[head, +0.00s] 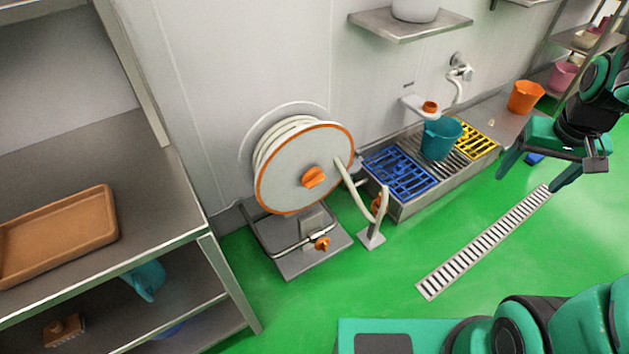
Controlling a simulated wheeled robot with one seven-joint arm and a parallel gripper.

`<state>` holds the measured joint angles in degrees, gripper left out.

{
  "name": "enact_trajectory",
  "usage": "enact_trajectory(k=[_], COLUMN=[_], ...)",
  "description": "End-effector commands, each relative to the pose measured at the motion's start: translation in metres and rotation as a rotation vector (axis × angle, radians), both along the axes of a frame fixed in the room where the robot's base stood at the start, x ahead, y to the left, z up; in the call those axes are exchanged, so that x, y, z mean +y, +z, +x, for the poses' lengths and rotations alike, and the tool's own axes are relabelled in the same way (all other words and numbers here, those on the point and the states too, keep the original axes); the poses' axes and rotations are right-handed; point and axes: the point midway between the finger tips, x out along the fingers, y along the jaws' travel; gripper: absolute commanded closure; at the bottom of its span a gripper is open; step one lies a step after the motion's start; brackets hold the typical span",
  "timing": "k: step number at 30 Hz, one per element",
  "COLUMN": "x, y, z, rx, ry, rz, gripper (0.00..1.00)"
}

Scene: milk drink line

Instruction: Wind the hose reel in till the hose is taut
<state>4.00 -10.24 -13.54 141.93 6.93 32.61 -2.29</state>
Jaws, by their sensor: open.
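The hose reel (290,183) stands on a grey base plate by the wall, with a white disc face edged in orange. An orange handle (314,177) sits on its face. The cream hose (350,190) is wound on the drum, and a length leaves the right side, hangs slack in a loop and rises to a small stand (371,237). An orange valve knob (322,243) sits low on the base. My gripper (532,182) is open and empty at the right, well apart from the reel, above the green floor.
A steel trough (405,210) with blue and yellow grates and a teal bucket (441,138) stands right of the reel. An orange bucket (525,97) is behind. A steel shelf (150,190) with a brown tray (60,236) fills the left. Green floor in front is clear around a drain (484,240).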

Motion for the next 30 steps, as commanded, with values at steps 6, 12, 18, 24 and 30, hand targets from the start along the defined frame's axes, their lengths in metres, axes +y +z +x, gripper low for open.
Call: enact_trajectory(k=[6, 12, 18, 24, 30], x=[0.015, 0.048, 0.096, 0.156, 0.223], y=[-0.039, -0.078, -0.122, -0.169, -0.219], z=[0.107, 0.193, 0.263, 0.312, 0.335], rx=[-0.14, -0.284, -0.438, -0.599, -0.765], ry=[0.148, 0.285, 0.422, 0.56, 0.691], rz=[-0.088, -0.152, -0.198, -0.224, -0.227], gripper=[0.21, 0.21, 0.21, 0.21, 0.21])
